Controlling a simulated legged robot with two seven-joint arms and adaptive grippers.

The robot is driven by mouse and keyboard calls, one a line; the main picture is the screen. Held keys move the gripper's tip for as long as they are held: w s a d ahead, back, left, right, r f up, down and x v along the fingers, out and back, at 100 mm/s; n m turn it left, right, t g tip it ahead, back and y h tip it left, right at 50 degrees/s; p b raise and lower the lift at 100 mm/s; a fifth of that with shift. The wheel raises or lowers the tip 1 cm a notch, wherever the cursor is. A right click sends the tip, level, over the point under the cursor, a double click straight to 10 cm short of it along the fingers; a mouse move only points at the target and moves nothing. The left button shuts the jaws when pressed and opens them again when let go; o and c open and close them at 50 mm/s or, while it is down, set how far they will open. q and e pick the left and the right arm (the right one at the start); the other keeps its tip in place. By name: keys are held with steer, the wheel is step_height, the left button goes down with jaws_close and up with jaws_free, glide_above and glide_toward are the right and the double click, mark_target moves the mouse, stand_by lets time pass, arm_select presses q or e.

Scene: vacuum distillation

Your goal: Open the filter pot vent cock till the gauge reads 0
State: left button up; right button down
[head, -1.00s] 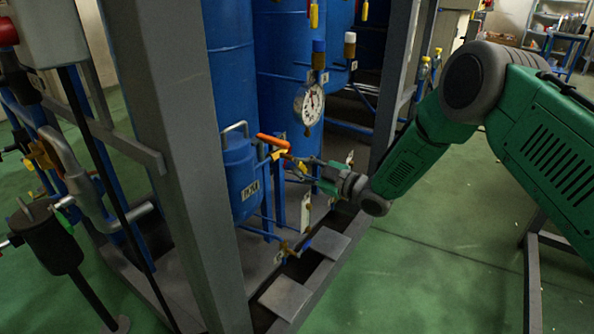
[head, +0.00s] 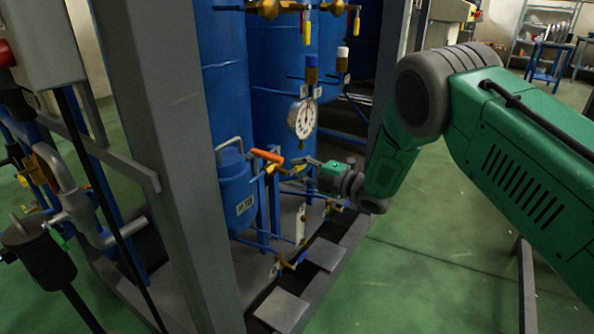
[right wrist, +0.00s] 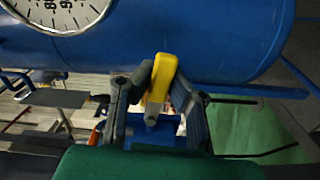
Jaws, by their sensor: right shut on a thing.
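The filter pot (head: 235,196) is a small blue vessel with a labelled side, beside the grey frame post. An orange lever (head: 267,156) and brass fittings sit at its right. My right gripper (head: 306,164) reaches in from the right below the gauge. In the right wrist view its two dark fingers (right wrist: 164,90) are shut on a yellow cock handle (right wrist: 163,72), in front of a blue vessel. The round white gauge (head: 302,118) faces me; its dial is too small to read. The gauge is cut off in the wrist view (right wrist: 62,12). My left gripper is not in view.
Tall blue columns (head: 224,75) stand behind the pot. The grey frame post (head: 170,150) stands to its left. Brass valves (head: 276,9) hang above. Lower pipework with a small cock (head: 290,263) sits below. Green floor (head: 430,240) is free at the right.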

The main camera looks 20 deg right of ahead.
steer(key=shift+s+f+n, duration=0.2)
steer(key=shift+f+n, duration=0.1)
stand_by(0.4)
steer(key=c, duration=1.5)
jaws_free()
steer(key=shift+d, duration=0.1)
steer(key=shift+r, duration=0.15)
steer(key=shift+d+r, duration=0.1)
steer(key=v, duration=1.2)
steer(key=shift+d, duration=0.1)
